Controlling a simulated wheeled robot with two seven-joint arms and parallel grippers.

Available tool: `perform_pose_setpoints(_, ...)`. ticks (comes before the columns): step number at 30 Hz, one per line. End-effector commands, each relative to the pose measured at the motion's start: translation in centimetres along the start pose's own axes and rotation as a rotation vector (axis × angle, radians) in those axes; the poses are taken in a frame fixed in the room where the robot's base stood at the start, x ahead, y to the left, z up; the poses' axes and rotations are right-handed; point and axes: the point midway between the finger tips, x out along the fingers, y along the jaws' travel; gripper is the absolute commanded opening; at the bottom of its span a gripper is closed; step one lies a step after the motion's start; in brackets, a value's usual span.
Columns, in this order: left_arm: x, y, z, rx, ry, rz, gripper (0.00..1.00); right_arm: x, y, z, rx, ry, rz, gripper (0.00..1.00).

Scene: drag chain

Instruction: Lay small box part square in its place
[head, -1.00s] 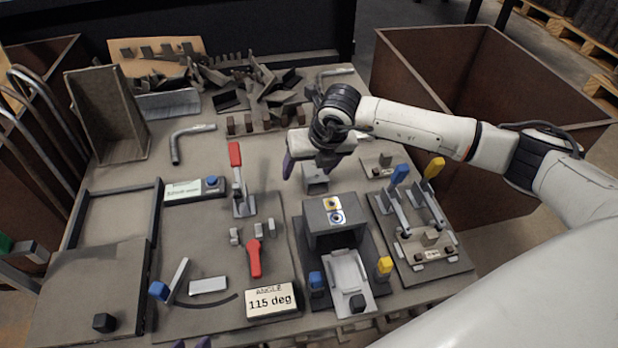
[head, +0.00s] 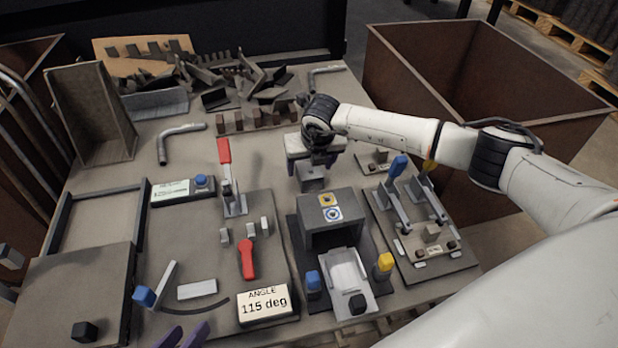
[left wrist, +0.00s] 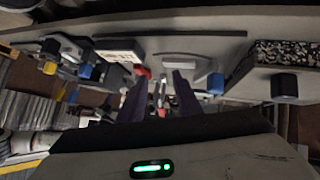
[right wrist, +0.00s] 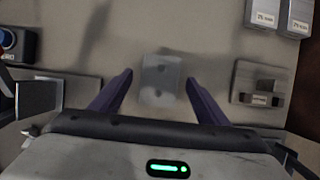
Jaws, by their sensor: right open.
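The small box part (head: 312,180), a grey box-like piece, sits on the table behind the grey press-like block. In the right wrist view the grey square piece (right wrist: 160,80) lies between and just beyond the fingertips, blurred, with two dark spots. My right gripper (head: 311,164) is over it with its purple fingers apart, one on each side; I cannot tell if they touch it. My left gripper (head: 182,337) shows only as purple fingertips at the bottom edge. In the left wrist view its fingers (left wrist: 158,85) are apart with nothing held between them.
The grey block (head: 333,215) stands in front of the part, with a clamp fixture (head: 425,225) to its right. A red-handled clamp (head: 228,180) and an angle sign (head: 264,304) are left. Scrap brackets (head: 235,85) lie at the back. A brown bin (head: 480,75) stands right.

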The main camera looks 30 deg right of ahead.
Motion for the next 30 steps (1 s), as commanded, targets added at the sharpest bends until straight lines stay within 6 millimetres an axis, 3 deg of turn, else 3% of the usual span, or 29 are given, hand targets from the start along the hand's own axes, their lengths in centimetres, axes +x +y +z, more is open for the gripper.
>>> perform_pose_setpoints(6,-0.2,0.2,-0.4,-0.001,0.011,0.004,0.31,0.0,0.0,0.0,0.000,0.000,0.001,0.69)
perform_pose_setpoints(15,-0.1,0.2,-0.3,-0.001,0.008,0.004,0.31,0.0,0.1,0.0,0.000,0.000,0.001,0.20)
perform_pose_setpoints(23,-0.2,0.2,-0.2,-0.001,0.004,0.003,0.31,-0.3,0.1,0.2,0.000,-0.002,0.002,0.19)
perform_pose_setpoints(30,-0.5,-0.3,0.3,0.013,-0.044,-0.026,0.31,-4.1,0.1,1.9,0.000,-0.004,0.003,0.19)
